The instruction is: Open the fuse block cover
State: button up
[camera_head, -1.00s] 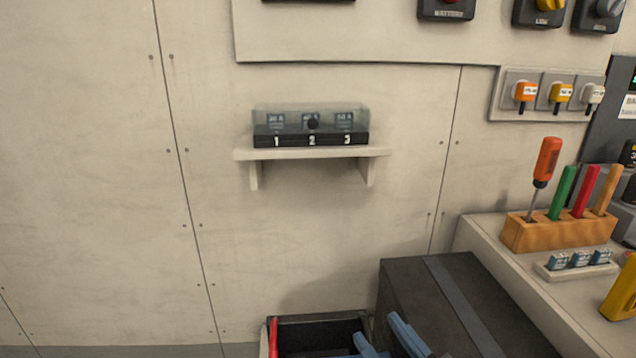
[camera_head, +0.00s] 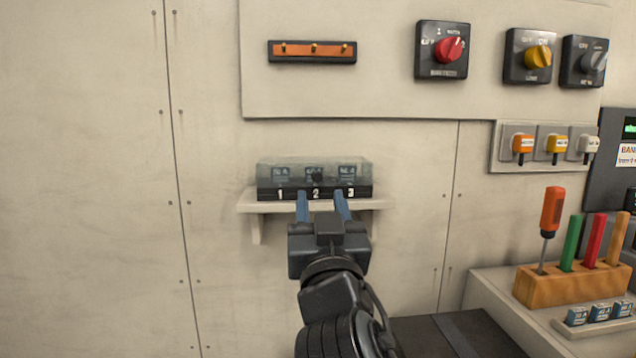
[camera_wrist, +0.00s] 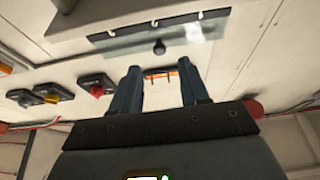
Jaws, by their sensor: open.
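The fuse block (camera_head: 268,193) sits on a small wall shelf (camera_head: 385,203), with a black base numbered 1, 2, 3 and blue fuses inside. Its clear cover (camera_head: 268,172) is down over the fuses, with a round dark knob (camera_head: 317,177) at the middle of the front. My gripper (camera_head: 321,197) is open and empty, its blue fingers pointing up at the front of the block, just below the knob. In the wrist view the cover (camera_wrist: 120,50) and knob (camera_wrist: 159,47) show beyond the open fingers (camera_wrist: 159,84); the knob is not between them.
Above is a panel with an orange strip (camera_head: 312,51) and red (camera_head: 448,49), yellow (camera_head: 538,56) and grey (camera_head: 594,61) rotary switches. Plugs (camera_head: 557,145) are at right. A wooden tool holder (camera_head: 555,288) and fuse tray (camera_head: 600,318) stand on the right counter. The left wall is clear.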

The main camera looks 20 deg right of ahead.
aim_at(317, 177)
jog(key=p+x, duration=0.1)
jog(key=x, duration=0.4)
jog(key=shift+w+d+r, duration=0.1)
jog(key=shift+w+r, duration=0.05)
jog(key=shift+w, duration=0.15)
jog(key=shift+c, duration=0.2)
grip_shut()
